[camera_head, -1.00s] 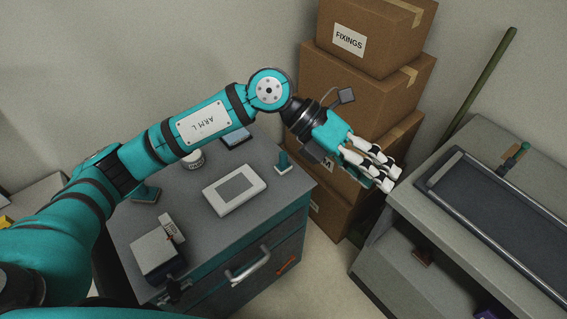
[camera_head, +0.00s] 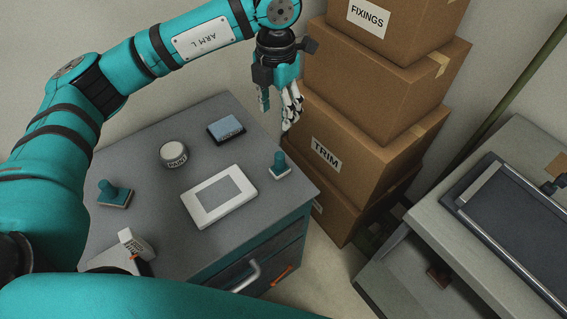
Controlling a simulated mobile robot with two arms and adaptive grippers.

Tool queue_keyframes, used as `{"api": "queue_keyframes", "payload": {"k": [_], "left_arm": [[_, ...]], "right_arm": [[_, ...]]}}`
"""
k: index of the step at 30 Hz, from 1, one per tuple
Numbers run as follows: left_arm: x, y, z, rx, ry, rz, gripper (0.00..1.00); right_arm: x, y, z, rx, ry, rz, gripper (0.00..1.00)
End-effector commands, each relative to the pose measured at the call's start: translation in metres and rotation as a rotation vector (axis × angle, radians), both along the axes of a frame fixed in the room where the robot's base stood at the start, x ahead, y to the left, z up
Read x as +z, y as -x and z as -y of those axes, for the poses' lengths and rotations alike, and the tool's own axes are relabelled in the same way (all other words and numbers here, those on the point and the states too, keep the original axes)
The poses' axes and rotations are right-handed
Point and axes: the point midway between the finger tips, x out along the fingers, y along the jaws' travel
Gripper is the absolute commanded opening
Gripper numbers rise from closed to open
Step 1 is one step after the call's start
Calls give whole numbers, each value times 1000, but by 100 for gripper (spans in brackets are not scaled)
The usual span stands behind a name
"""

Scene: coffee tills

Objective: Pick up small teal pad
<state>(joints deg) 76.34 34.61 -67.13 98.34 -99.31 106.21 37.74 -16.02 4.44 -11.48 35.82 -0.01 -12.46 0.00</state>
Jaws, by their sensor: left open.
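A small pad with a teal handle and a pale base (camera_head: 280,166) stands upright near the right edge of the grey cabinet top (camera_head: 150,245). A larger, similar teal-handled pad (camera_head: 114,194) stands at the left of the top. My left gripper (camera_head: 279,117) is open and empty, fingers pointing down. In the picture it is just above the small pad, apart from it; its exact height is hard to tell. My right gripper is not in view.
Stacked boxes (camera_head: 352,165) stand close on the right. A bench with a dark tray (camera_head: 500,200) is farther right.

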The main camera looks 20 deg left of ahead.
Motion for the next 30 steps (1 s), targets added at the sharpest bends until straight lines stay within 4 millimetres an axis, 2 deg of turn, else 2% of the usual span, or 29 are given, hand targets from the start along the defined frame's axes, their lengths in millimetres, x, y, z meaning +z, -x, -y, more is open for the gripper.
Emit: {"api": "queue_keyframes", "payload": {"k": [2, 7, 18, 21, 26, 30], "left_arm": [[-9, 0, -1, 2, -2, 0, 52], [-30, 1, -1, 1, -3, -5, 52], [-107, 0, -1, 2, -2, -4, 52], [-120, -1, 0, 1, -1, -2, 52], [-129, -1, 0, 0, -1, -2, 52], [-144, -4, -1, 2, -2, -4, 52]], "right_arm": [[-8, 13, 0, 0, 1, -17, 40], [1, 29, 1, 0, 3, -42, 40], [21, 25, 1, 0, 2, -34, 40], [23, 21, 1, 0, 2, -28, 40], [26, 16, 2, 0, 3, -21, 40], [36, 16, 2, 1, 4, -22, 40]]}}
